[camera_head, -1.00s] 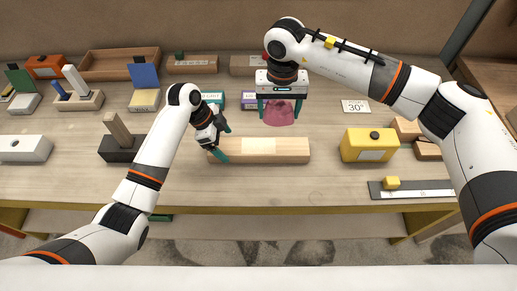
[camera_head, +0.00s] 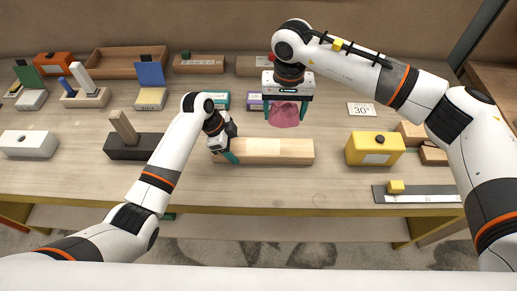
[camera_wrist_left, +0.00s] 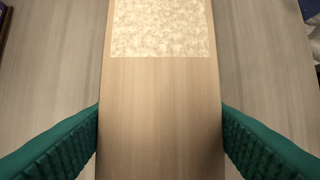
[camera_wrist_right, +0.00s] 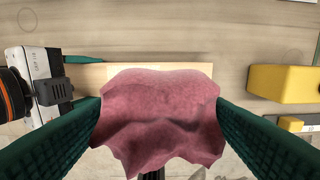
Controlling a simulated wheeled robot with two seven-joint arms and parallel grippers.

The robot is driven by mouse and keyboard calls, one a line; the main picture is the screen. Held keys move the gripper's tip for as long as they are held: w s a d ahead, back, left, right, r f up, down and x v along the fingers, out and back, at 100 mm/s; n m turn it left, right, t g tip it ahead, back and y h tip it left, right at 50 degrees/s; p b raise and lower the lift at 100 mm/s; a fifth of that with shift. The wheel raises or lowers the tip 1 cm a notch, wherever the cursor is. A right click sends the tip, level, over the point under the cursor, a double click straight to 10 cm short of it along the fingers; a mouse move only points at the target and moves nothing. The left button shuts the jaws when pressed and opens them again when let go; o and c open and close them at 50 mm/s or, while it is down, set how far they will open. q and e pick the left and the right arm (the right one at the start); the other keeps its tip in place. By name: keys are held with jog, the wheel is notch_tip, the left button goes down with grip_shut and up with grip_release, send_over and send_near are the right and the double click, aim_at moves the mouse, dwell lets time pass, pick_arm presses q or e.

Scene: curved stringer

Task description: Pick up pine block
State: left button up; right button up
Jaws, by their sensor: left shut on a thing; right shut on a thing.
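The pine block (camera_head: 285,151) lies lengthwise on the bench near its front, with a paler rough patch on its top. My left gripper (camera_head: 228,153) is shut on the block's left end. In the left wrist view, the green fingers press both sides of the pine block (camera_wrist_left: 160,120), and the pale patch lies ahead. My right gripper (camera_head: 286,113) is shut on a pink cloth (camera_head: 284,115), held above the bench behind the block. In the right wrist view, the cloth (camera_wrist_right: 160,120) hangs between the fingers and hides part of the block (camera_wrist_right: 120,72).
A yellow box (camera_head: 374,149) stands right of the block, with a grey strip (camera_head: 430,193) in front of it. A dark block with a wooden peg (camera_head: 130,146) is to the left. Small blocks and an open wooden tray (camera_head: 98,68) line the back.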

pick_arm(q)
notch_tip(320, 180, up, 10)
jog(key=shift+r, duration=0.1)
dwell(0.4)
jog(key=shift+f, duration=4.45)
jog(key=shift+f, duration=0.55)
jog(key=o, duration=1.3)
